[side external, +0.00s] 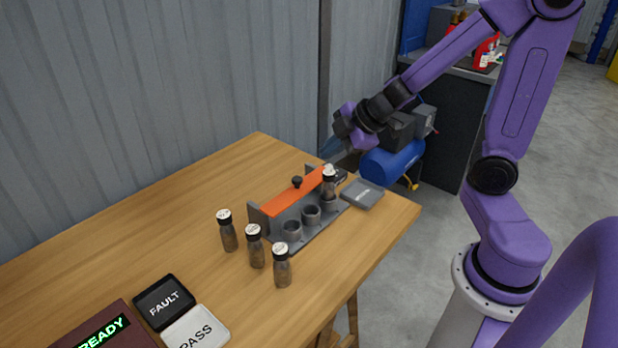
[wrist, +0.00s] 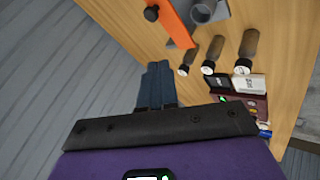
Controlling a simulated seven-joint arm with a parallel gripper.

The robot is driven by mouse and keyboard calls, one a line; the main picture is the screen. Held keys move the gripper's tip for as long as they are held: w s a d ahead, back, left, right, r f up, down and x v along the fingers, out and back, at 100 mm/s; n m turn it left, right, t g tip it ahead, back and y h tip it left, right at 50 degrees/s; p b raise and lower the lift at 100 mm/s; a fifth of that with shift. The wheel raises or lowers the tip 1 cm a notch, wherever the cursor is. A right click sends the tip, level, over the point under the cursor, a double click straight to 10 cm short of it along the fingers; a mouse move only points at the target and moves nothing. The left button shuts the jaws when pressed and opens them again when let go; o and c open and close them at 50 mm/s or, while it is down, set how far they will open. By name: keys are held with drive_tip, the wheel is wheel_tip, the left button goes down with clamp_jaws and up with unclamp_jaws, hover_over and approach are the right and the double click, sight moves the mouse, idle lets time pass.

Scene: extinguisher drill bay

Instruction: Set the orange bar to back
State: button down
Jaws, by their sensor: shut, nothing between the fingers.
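The orange bar (side external: 293,194) is a long flat strip with a black knob (side external: 297,181), set between the end walls of a grey rack (side external: 291,236). It runs along the rack's wall side, beside a row of round cups. The bar also shows at the top of the wrist view (wrist: 180,24), with its knob (wrist: 152,14). My gripper (side external: 334,148) is raised beyond the rack's far right end, apart from the bar. Its blue-grey fingers (wrist: 157,66) are together and empty in the wrist view.
A bottle (side external: 329,186) stands in the far cup; the other visible cups look empty. Three bottles (side external: 255,247) stand in front of the rack. A grey plate (side external: 362,194) lies near the table's right edge. FAULT (side external: 163,301) and PASS (side external: 196,331) pads sit near a READY display (side external: 104,332).

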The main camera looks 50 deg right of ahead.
sight(294, 178)
drive_tip(key=shift+s+d+f+n+g+y, duration=0.25)
drive_tip(key=shift+d+f+n+g, duration=0.1)
drive_tip(key=shift+d+f, duration=0.2)
drive_tip(key=shift+s+d+f+n+g+y, duration=0.2)
drive_tip(key=shift+d+f+n+g+y, duration=0.1)
drive_tip(key=shift+d+f, duration=0.25)
drive_tip(key=shift+s+d+f+n+g+y, duration=0.25)
drive_tip(key=shift+d+f+g, duration=0.15)
drive_tip(key=shift+d, duration=0.2)
drive_tip(key=shift+f, duration=0.15)
drive_tip(key=w+a+f, duration=0.2)
drive_tip(key=w+f, duration=0.6)
drive_tip(key=shift+w+f, duration=0.35)
drive_tip(key=shift+w, duration=0.05)
drive_tip(key=shift+a, duration=0.1)
drive_tip(key=shift+w, duration=1.55)
